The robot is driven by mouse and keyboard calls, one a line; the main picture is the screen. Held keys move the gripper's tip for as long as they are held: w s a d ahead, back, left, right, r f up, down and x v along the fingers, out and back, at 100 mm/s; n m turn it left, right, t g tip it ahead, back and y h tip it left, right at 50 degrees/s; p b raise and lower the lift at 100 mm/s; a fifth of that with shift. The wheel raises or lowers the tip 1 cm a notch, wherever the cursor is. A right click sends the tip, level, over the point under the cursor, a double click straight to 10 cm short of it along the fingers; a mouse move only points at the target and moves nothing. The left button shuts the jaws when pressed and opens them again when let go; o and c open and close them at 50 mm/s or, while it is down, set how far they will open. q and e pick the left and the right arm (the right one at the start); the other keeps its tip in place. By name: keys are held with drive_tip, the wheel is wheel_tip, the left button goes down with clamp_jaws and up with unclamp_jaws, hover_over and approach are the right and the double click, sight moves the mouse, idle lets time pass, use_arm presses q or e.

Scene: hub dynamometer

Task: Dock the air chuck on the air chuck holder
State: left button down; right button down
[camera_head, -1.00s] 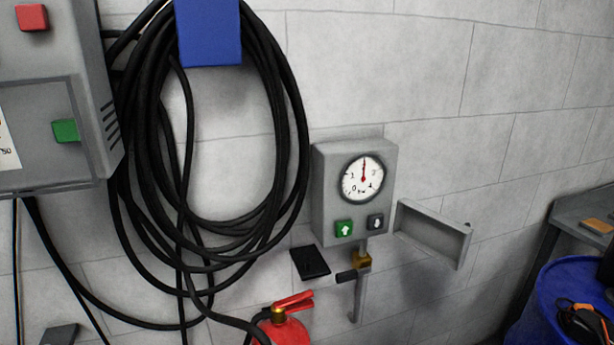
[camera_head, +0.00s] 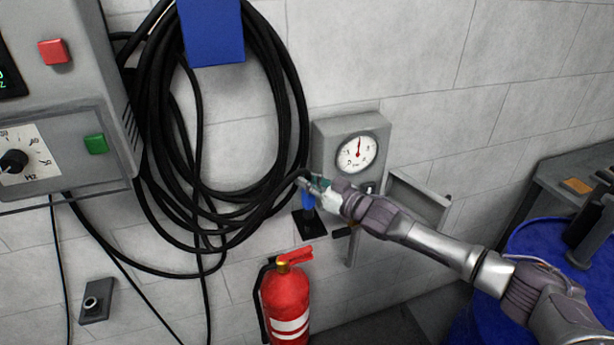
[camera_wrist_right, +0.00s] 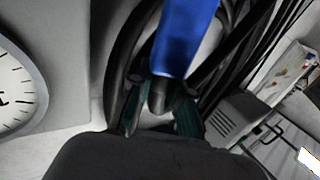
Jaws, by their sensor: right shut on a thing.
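The blue air chuck (camera_head: 308,196) is in my right gripper (camera_head: 312,184), just below and left of the pressure gauge box. The fingers are shut on it; it also shows blue in the right wrist view (camera_wrist_right: 184,38), between the teal-lined fingertips (camera_wrist_right: 160,112). A black plate on the wall (camera_head: 312,229), apparently the air chuck holder, is directly below the chuck in the head view. Whether the chuck touches it I cannot tell, and the gripper hides part of this area. My left gripper is not in view.
The gauge box (camera_head: 326,145) with its open grey tray (camera_head: 420,200) is close behind and beside my right arm. Black hose coils (camera_head: 290,120) hang at left. A red fire extinguisher (camera_head: 287,296) stands below. A grey socketed bracket (camera_head: 97,302) is at lower left.

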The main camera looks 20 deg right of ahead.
sight(312, 203)
drive_tip(key=shift+f+b, duration=2.2)
drive_tip(key=shift+f, duration=0.65)
drive_tip(key=shift+w+a, duration=0.15)
drive_tip(key=shift+f, duration=0.35)
drive_tip(key=c, duration=1.4)
unclamp_jaws()
